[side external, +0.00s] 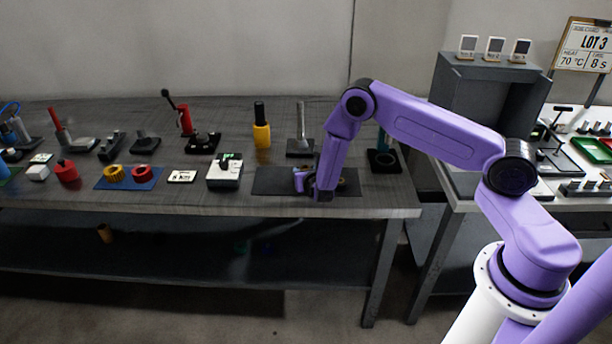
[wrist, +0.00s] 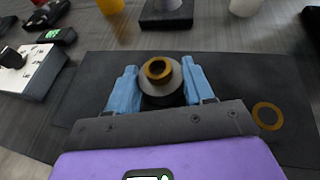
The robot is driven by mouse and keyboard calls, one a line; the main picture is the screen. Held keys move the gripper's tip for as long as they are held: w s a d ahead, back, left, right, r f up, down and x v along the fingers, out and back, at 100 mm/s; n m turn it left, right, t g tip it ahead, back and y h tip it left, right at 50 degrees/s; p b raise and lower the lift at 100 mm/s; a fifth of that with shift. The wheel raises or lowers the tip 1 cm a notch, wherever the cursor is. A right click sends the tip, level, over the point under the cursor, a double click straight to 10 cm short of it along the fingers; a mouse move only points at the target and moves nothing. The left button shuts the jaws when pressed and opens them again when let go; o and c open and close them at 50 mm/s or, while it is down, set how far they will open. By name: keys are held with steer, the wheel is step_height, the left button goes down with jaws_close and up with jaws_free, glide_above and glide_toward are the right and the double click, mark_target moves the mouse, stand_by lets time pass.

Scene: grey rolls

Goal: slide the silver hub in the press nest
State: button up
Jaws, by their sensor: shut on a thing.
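My gripper (wrist: 160,88) has its pale blue fingers closed on both sides of the silver hub (wrist: 175,83), seen from above in the wrist view. A brass ring (wrist: 148,70) sits on the hub's top, around a dark hole. Something black shows below the hub between the fingers; I cannot tell whether it is a nest or shadow. In the side view my gripper (side external: 302,182) is low over the dark mat (side external: 268,181), and the arm hides most of the hub. I cannot pick out the press nest with certainty.
A flat brass ring (wrist: 268,115) lies on the mat right of my gripper. A white-topped box (side external: 225,173) stands left of the mat. Behind are a yellow-handled tool (side external: 261,130), a silver post on a black base (side external: 300,150) and another black base (side external: 383,163).

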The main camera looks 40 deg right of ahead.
step_height(320, 180, up, 3)
steer(key=shift+f, duration=0.2)
steer(key=s+a+r, duration=0.1)
steer(key=s+r, duration=0.8)
steer(key=s, duration=0.5)
steer(key=s+d+f+m+g+h, duration=0.1)
steer(key=d+f+m+g, duration=0.1)
steer(key=d+m+g, duration=0.4)
steer(key=s+d+f+m+g+h, duration=0.1)
steer(key=d+f+m+g+h, duration=0.1)
steer(key=d+m+g, duration=0.3)
steer(key=s+d+f+m+g+h, duration=0.1)
steer(key=d+f+m+g, duration=0.2)
steer(key=d+m+g, duration=0.3)
steer(key=shift+d+f+m+g+h, duration=0.15)
steer(key=shift+d+f+g+h, duration=0.1)
steer(key=shift+d, duration=0.1)
steer(key=shift+d+f+m+g+h, duration=0.1)
steer(key=shift+d+m+g+h, duration=0.05)
steer(key=shift+d+g, duration=0.15)
steer(key=shift+s+d+f+m+g+y, duration=0.15)
steer(key=shift+s+f+m+g+y, duration=0.2)
steer(key=shift+m+g, duration=0.15)
steer(key=shift+w, duration=0.1)
